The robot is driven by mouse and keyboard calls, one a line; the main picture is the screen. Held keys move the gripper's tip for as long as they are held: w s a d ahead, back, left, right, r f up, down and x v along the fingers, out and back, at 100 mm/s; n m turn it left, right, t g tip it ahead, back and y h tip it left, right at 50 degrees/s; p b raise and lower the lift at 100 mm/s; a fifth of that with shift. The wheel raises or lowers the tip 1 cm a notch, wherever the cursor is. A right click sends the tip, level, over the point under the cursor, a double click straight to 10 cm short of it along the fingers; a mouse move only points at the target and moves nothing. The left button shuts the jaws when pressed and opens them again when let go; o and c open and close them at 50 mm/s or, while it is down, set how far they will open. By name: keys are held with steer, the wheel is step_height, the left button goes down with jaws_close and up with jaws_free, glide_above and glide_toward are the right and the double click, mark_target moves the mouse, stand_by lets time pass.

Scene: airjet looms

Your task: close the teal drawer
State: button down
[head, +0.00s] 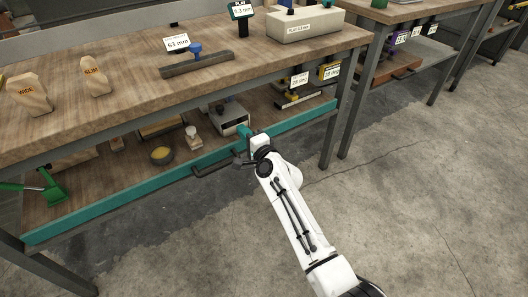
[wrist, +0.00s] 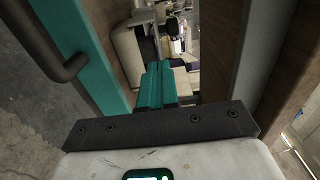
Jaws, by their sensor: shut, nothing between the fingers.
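The teal drawer (head: 125,194) is under the near workbench, its long teal front slanting across the head view. It stands open, with its contents showing below the worktop. A dark bar handle (head: 212,166) is on its front, partly hidden by my arm. My gripper (head: 243,132) has teal fingers, is shut and empty, and is at the top edge of the drawer front, right of the handle's visible part. In the wrist view the shut fingers (wrist: 158,84) point past the teal drawer front (wrist: 85,52) and its handle (wrist: 46,44). I cannot tell whether they touch it.
The drawer holds a grey box (head: 230,119), a yellow-topped round tin (head: 162,155), a pale stamp-like piece (head: 193,138) and a green tool (head: 50,188). The worktop (head: 120,105) overhangs it. A bench leg (head: 338,115) stands to the right. Concrete floor (head: 400,200) is clear at right.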

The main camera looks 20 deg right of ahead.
steer(key=s+d+f+n+g+p, duration=0.1)
steer(key=s+d+f+n+g, duration=0.2)
steer(key=s, duration=0.8)
steer(key=s+f+n+g+p, duration=0.1)
steer(key=s+f+n+g, duration=0.25)
steer(key=s, duration=0.65)
steer(key=s+d+f+n+g+p, duration=0.1)
steer(key=s+d+f+n+g, duration=0.25)
steer(key=s, duration=0.75)
steer(key=s+d+n+g+h, duration=0.2)
steer(key=s+d+g+h, duration=0.15)
steer(key=s, duration=0.75)
steer(key=s+d+n+g+h, duration=0.25)
steer(key=s+d, duration=0.25)
steer(key=s, duration=0.6)
step_height(320, 180, up, 30)
steer(key=p, duration=2.9)
steer(key=shift+w+a+f+y, duration=0.15)
steer(key=shift+w+a+y, duration=0.2)
steer(key=shift+y, duration=0.05)
